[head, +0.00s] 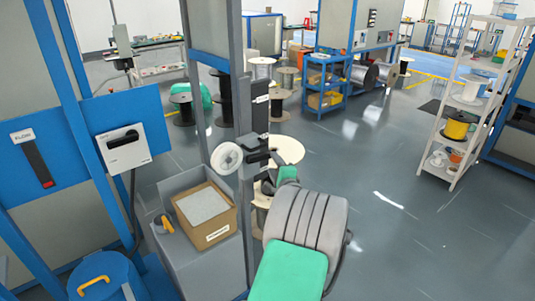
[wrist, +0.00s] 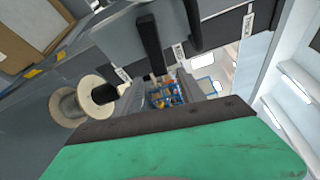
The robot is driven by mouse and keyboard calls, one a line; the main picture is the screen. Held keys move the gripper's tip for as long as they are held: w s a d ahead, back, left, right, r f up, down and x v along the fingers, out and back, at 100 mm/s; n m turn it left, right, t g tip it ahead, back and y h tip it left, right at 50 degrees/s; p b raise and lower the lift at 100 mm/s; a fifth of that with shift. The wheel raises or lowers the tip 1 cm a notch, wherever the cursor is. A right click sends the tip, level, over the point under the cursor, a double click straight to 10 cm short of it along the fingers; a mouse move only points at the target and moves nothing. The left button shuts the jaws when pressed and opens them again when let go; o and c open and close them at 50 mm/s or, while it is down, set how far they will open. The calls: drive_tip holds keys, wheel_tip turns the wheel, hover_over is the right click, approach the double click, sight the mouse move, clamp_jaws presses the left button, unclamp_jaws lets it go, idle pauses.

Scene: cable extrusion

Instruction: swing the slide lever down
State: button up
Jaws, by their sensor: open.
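A slim steel post (head: 245,200) carries a dark, labelled upright unit (head: 258,122). Dark parts stick out low on this unit, right where the end of my arm meets it. In the wrist view a black bar (wrist: 152,45), which looks like the slide lever, stands out from a grey block (wrist: 128,32) with small white labels. I cannot tell whether it leans up or down. My gripper (head: 271,157) is small in the head view, at the post, with the fingers hard to separate from the dark parts. I see no clear grasp on the lever.
A white reel (head: 227,158) sits just left of the post. Below it a cardboard box (head: 206,216) stands on a grey cabinet. A blue machine with a black-and-red flow slider (head: 38,164) is at the left. Open floor lies to the right, before a white rack (head: 470,100).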

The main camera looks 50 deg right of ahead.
sight(268, 157)
drive_tip(key=p+x, duration=0.1)
drive_tip(key=x, duration=0.6)
drive_tip(key=shift+w+p, duration=0.3)
drive_tip(key=shift+p, duration=0.05)
drive_tip(key=shift+c, duration=0.4)
clamp_jaws()
idle(0.5)
